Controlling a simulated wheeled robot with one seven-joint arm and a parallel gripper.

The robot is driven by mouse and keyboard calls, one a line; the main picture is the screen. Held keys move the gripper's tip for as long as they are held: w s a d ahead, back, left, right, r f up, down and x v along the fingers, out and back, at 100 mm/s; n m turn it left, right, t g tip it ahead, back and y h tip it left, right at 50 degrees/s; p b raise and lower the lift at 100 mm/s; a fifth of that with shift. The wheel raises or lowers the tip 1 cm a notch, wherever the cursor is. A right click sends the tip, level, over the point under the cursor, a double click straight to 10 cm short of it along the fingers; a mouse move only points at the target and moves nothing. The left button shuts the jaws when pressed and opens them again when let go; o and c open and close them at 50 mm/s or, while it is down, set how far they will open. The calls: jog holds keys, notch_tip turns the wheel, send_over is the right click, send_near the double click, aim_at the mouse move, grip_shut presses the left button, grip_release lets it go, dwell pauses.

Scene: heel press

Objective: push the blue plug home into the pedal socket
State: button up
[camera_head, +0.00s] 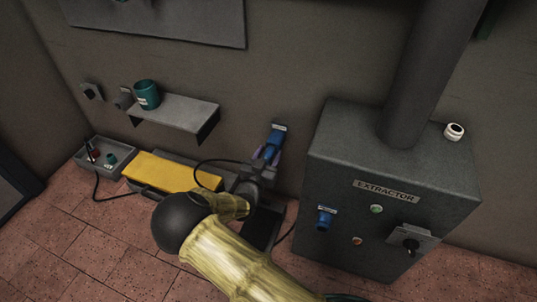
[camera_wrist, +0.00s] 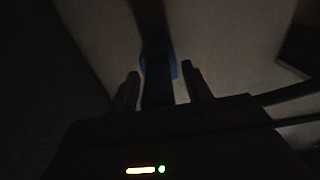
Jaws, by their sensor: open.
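A blue connector (camera_head: 273,143) with a pale label above it is low on the back wall, left of the extractor cabinet. I cannot tell plug from pedal socket there, nor how deep the plug sits. My gripper (camera_head: 267,158) is at this connector, its fingers on either side. In the wrist view my gripper (camera_wrist: 161,82) is open, with gaps beside a dark body between the fingers. A blue part (camera_wrist: 158,60) shows just beyond the fingertips. The wrist view is very dark, and contact is unclear.
The grey extractor cabinet (camera_head: 339,172) stands close to the right and carries another blue connector (camera_head: 325,218). A wall shelf (camera_head: 180,114) holds a teal mug (camera_head: 147,94). A yellow-topped case (camera_head: 172,171) and a grey tray (camera_head: 104,161) are below, at left. A black cable (camera_head: 110,199) crosses the floor.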

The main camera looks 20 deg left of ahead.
jog(key=shift+d, duration=0.1)
dwell(0.5)
jog(key=shift+c, duration=0.2)
grip_shut()
jog(key=shift+s, duration=0.15)
jog(key=shift+s+p, duration=0.55)
jog(key=shift+s, duration=0.5)
jog(key=shift+s+a+p, duration=0.15)
jog(key=shift+s+p, duration=0.2)
jog(key=shift+s, duration=0.55)
jog(key=shift+s+a+p, duration=0.1)
jog(key=shift+s+p, duration=0.25)
jog(key=shift+s, duration=0.55)
